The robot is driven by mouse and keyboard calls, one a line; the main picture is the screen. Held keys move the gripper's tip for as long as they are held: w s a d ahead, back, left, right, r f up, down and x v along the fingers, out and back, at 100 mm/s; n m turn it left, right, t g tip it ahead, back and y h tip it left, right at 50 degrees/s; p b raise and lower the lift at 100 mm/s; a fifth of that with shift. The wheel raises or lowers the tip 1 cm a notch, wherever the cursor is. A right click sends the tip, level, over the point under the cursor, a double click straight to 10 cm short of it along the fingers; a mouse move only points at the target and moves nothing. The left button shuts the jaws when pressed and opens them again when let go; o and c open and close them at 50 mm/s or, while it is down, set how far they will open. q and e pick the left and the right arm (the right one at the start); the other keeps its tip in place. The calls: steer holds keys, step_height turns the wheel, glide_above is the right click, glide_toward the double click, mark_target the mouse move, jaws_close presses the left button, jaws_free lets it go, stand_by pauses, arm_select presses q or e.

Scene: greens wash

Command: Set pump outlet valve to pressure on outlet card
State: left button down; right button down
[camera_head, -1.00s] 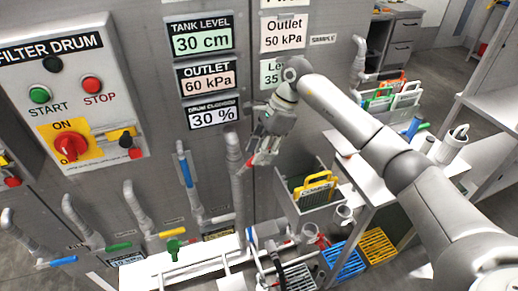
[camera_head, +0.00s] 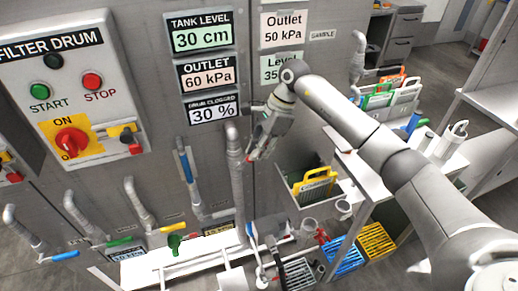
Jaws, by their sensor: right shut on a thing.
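The outlet card (camera_head: 284,31) on the grey metal cabinet reads "Outlet 50 kPa". The outlet display (camera_head: 207,76), pale pink, reads "OUTLET 60 kPa". My right gripper (camera_head: 254,153) is beside the upright grey pipe (camera_head: 236,180) below the displays. My left gripper is not in view.
The filter drum panel (camera_head: 55,95) is at left. Pipes with a blue handle (camera_head: 186,167), a yellow handle (camera_head: 166,230) and a green handle (camera_head: 119,242) stand nearby. A bin with a yellow-handled thing (camera_head: 318,181) and a white shelf (camera_head: 370,180) lie below my right arm.

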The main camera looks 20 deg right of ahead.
steer(key=shift+r, duration=0.1)
steer(key=shift+a+r+h+b, duration=0.3)
steer(key=shift+a+h, duration=0.15)
steer(key=shift+h, duration=0.35)
steer(key=shift+a+r+h+b, duration=0.25)
steer(key=shift+a+h, duration=0.2)
steer(key=shift+h, duration=0.35)
steer(key=c, duration=1.5)
jaws_free()
steer(key=shift+r, duration=0.15)
steer(key=r, duration=0.4)
steer(key=d+r, duration=0.1)
steer(key=r, duration=0.6)
steer(key=shift+d+r, duration=0.3)
steer(key=shift+r, duration=0.05)
